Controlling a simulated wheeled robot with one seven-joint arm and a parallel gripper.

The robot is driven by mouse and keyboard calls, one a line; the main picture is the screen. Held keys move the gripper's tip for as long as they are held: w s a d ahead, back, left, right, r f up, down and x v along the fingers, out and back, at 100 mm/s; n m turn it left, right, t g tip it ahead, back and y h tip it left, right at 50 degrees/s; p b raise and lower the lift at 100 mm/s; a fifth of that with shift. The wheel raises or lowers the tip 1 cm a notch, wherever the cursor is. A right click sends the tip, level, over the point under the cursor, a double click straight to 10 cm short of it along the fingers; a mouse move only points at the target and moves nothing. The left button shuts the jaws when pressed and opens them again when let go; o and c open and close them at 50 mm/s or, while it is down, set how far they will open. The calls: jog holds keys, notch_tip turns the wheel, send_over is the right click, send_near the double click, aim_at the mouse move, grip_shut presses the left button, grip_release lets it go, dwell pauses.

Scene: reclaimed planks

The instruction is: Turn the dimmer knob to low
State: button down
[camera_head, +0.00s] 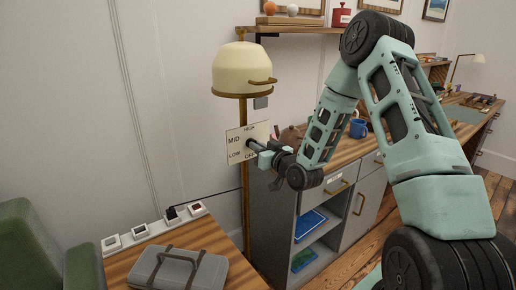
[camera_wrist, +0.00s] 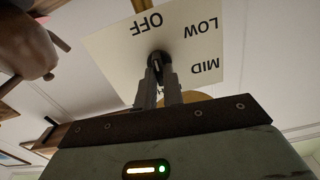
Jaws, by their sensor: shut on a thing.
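The dimmer panel (camera_head: 235,135) is a cream plate with HIGH, MID, LOW and OFF printed around its middle, on the lamp's pole. In the wrist view the panel (camera_wrist: 190,45) appears upside down, with OFF, LOW and MID readable. The dark round knob (camera_wrist: 158,60) sits at its middle. My gripper (camera_head: 256,146) reaches the panel from the right. In the wrist view my gripper's fingers (camera_wrist: 160,83) are shut on the knob. The fingers partly cover the knob, and I cannot tell which label it points to.
A cream lamp shade (camera_head: 241,68) hangs above the panel. A wooden counter (camera_head: 345,151) with a blue mug (camera_head: 358,128) and a brown teapot (camera_head: 291,138) is behind my gripper. A grey case (camera_head: 180,270) lies on the low table at front left.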

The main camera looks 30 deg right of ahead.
jog(key=m, duration=1)
jog(key=shift+d+f+m, duration=0.15)
jog(key=shift+m, duration=0.25)
dwell(0.4)
jog(key=c, duration=1.5)
grip_release()
jog(key=shift+s, duration=0.15)
jog(key=shift+s+d+p, duration=0.15)
jog(key=shift+s+p, duration=2.2)
jog(key=shift+s, duration=1.95)
jog(key=shift+s+d+p, duration=0.15)
jog(key=shift+s+p, duration=2.2)
jog(key=shift+s, duration=1.95)
